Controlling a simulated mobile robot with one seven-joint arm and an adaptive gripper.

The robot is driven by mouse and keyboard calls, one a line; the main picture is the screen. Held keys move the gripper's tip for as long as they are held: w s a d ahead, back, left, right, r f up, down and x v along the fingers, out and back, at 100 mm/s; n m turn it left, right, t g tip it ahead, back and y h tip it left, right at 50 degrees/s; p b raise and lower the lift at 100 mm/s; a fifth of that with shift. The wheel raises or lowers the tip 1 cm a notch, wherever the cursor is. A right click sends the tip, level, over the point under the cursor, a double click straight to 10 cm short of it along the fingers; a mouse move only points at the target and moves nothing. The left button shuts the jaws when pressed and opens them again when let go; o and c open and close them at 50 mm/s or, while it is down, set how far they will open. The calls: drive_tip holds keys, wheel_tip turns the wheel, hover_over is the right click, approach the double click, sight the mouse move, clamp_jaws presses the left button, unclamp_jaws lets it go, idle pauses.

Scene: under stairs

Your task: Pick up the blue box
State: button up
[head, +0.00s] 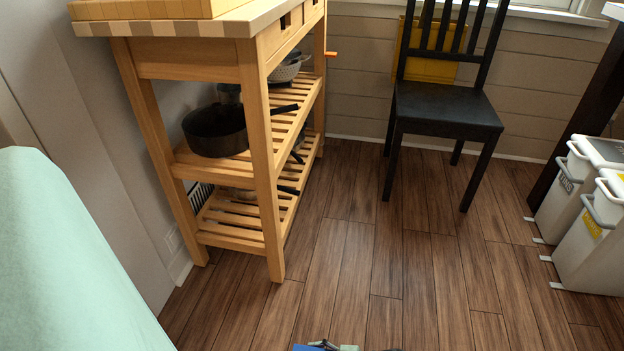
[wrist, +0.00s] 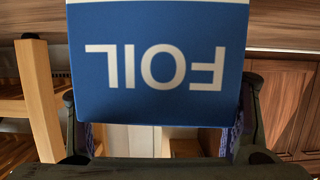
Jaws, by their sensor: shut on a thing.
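The blue box (wrist: 158,95) with white letters reading FOIL upside down fills the upper middle of the wrist view. My gripper (wrist: 160,125) has a dark finger on each side of it and is shut on the box. In the head view only a small blue piece of the box (head: 308,347) shows at the bottom edge, with a bit of my gripper (head: 347,348) beside it. The rest of both is cut off below that frame.
A wooden kitchen cart (head: 262,150) with a dark pot (head: 216,130) stands at left. A black chair (head: 445,105) stands at the back. Grey-white bins (head: 590,235) stand at right. A mint-green surface (head: 60,260) fills the lower left. The middle wooden floor (head: 400,260) is clear.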

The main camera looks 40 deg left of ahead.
drive_tip(key=shift+s+f, duration=0.1)
drive_tip(key=c, duration=0.5)
drive_tip(key=shift+r+p, duration=0.75)
drive_tip(key=shift+p, duration=0.2)
drive_tip(key=shift+c, duration=1)
drive_tip(key=r+p, duration=0.1)
drive_tip(key=p, duration=0.1)
drive_tip(key=r+p, duration=0.1)
drive_tip(key=r, duration=0.1)
drive_tip(key=shift+s+d+p, duration=0.2)
drive_tip(key=shift+s+p, duration=0.15)
drive_tip(key=shift+s+d+r+p, duration=0.1)
drive_tip(key=shift+s+d+p, duration=1.45)
drive_tip(key=shift+s, duration=0.6)
drive_tip(key=shift+s+d+r+p, duration=0.1)
drive_tip(key=shift+s+d+p, duration=1)
drive_tip(key=shift+s+p, duration=0.95)
drive_tip(key=shift+s+d+r+p, duration=0.1)
drive_tip(key=shift+s+d+p, duration=1.35)
drive_tip(key=shift+s, duration=0.85)
drive_tip(key=shift+a, duration=0.1)
